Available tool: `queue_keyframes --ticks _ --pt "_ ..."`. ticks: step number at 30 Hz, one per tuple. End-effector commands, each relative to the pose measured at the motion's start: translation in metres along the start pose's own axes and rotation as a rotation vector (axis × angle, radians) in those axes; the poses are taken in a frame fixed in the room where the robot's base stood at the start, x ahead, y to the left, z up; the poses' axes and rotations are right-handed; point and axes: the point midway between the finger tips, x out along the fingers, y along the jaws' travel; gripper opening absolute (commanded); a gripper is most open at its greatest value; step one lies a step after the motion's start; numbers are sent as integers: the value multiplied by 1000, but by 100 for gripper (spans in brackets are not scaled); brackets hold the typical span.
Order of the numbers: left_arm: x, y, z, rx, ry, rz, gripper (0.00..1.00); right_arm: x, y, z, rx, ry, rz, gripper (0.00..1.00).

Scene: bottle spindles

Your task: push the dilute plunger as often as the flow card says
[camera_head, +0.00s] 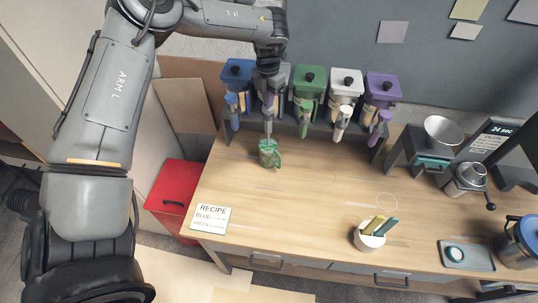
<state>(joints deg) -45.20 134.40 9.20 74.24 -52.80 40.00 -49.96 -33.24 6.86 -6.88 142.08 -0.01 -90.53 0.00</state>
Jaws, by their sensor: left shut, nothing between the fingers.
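My left gripper (268,133) points down at the row of bottle dispensers and is shut, with its tips just above or at a green cup (269,158) on the counter; I cannot tell whether they touch. The dispensers are blue (237,73), green (309,82), white (346,84) and purple (382,88), with a grey one (285,74) partly hidden behind my gripper. I cannot tell which plunger is dilute. A white card (211,218) headed RECIPE, with blue and green lines, lies at the counter's left front; its small print is unreadable. My right gripper is not in view.
A white pot (368,241) with colored sticks stands at the front. A funnel stand (432,163), metal pot (468,179), grey tray (466,262), blue-lidded jug (519,243) and a "24 sec" display (488,142) are at right. The middle counter is clear.

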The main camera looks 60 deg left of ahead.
Motion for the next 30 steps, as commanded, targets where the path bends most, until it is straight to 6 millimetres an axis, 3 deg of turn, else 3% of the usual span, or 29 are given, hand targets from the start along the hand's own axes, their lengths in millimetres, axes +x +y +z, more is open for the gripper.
queue_keyframes --ticks 2,11,30 --pt "7 0 0 0 1 1 0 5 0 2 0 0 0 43" --pt "3 0 0 0 1 1 0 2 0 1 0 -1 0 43" --pt "-41 0 0 1 1 1 0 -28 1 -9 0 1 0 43"
